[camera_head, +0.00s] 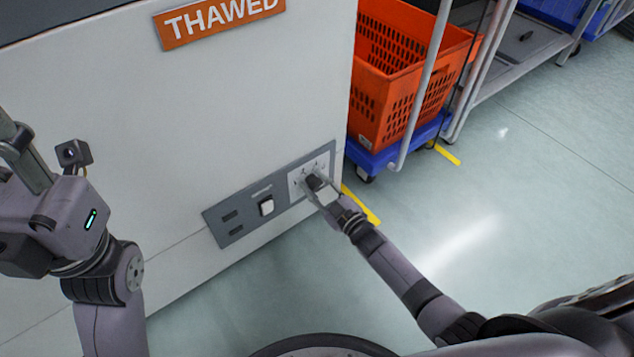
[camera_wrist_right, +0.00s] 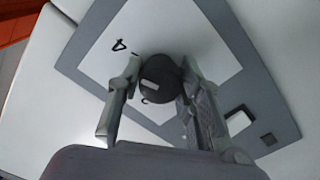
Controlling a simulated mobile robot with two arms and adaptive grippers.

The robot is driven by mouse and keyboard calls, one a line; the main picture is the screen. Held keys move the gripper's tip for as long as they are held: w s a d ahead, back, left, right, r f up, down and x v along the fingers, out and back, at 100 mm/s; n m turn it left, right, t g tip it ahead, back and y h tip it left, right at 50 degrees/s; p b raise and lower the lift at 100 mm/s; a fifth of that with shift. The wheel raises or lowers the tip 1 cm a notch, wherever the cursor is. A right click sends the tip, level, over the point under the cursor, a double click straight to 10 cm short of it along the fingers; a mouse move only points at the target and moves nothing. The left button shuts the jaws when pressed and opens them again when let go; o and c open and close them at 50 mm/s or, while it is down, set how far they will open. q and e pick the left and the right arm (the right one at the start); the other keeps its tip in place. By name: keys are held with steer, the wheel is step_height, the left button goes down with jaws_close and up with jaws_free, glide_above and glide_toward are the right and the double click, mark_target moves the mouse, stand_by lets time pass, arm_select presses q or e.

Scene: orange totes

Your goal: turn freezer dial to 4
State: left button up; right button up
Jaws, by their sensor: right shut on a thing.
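The freezer dial (camera_wrist_right: 158,80) is a dark round knob with a light pointer mark, on a white plate in a grey control panel. In the head view the dial (camera_head: 314,182) sits at the right end of the panel (camera_head: 233,222), low on the white freezer (camera_head: 230,110). My right gripper (camera_head: 318,188) is shut on the dial, one finger on each side, as the right wrist view (camera_wrist_right: 157,82) also shows. A printed 4 is readable up and left of the dial there. Other numerals are mostly hidden. My left gripper (camera_head: 22,165) is at the left edge, its fingertips not clear.
A white rocker switch (camera_head: 266,207) sits left of the dial on the panel. An orange tote (camera_head: 400,80) stands on a blue wheeled cart (camera_head: 385,155) right of the freezer. Yellow floor marks (camera_head: 362,205) lie beside it. The floor at right is clear.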

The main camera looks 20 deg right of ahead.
steer(key=shift+f+m, duration=0.1)
steer(key=shift+m, duration=0.2)
steer(key=o, duration=1.2)
steer(key=v, duration=1.2)
